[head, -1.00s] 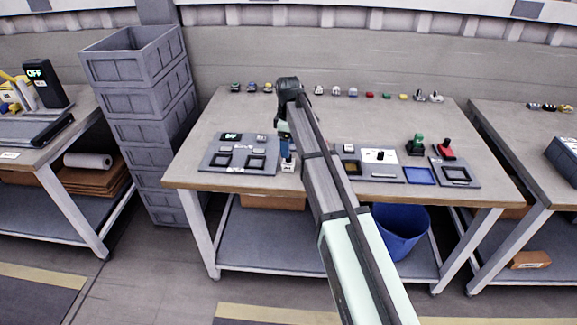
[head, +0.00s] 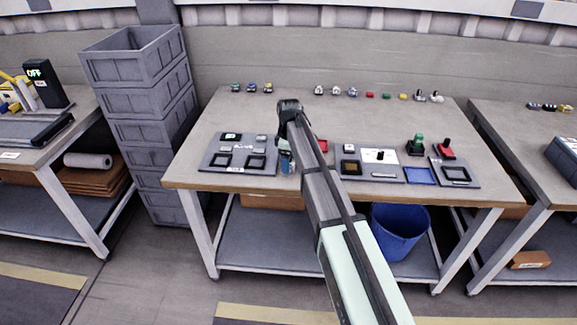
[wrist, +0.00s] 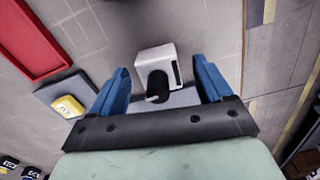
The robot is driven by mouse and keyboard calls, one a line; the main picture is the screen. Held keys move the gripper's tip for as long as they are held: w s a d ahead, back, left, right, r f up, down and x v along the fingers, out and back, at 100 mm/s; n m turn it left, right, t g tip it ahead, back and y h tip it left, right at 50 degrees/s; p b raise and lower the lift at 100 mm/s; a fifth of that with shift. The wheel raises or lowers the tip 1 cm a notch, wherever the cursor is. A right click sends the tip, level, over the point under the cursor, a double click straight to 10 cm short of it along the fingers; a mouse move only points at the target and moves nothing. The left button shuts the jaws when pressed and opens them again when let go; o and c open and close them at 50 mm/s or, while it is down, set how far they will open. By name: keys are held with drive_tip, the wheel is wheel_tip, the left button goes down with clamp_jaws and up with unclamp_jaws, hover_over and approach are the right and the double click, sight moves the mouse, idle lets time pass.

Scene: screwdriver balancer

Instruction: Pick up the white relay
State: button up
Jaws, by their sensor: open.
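A white block with a black round knob, which I take for the white relay (wrist: 152,61), sits on the grey table near its front edge in the wrist view. My gripper (wrist: 160,68) is open, with one blue finger to each side of the block. The block's top reaches past the fingertips in the picture, and gaps show on both sides. In the head view my gripper (head: 287,162) is low over the table's front, right of the left grey panel. The relay is hidden there behind the gripper and arm.
A red tray (wrist: 32,38) and a grey pad with a yellow piece (wrist: 68,106) lie left in the wrist view. The head view shows the left grey panel (head: 239,154), the right panel (head: 380,173) and a row of small parts along the back. A blue bin (head: 402,232) stands below.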

drive_tip(key=shift+c, duration=0.3)
drive_tip(key=c, duration=1.2)
drive_tip(key=shift+o, duration=0.2)
drive_tip(key=shift+r, duration=0.15)
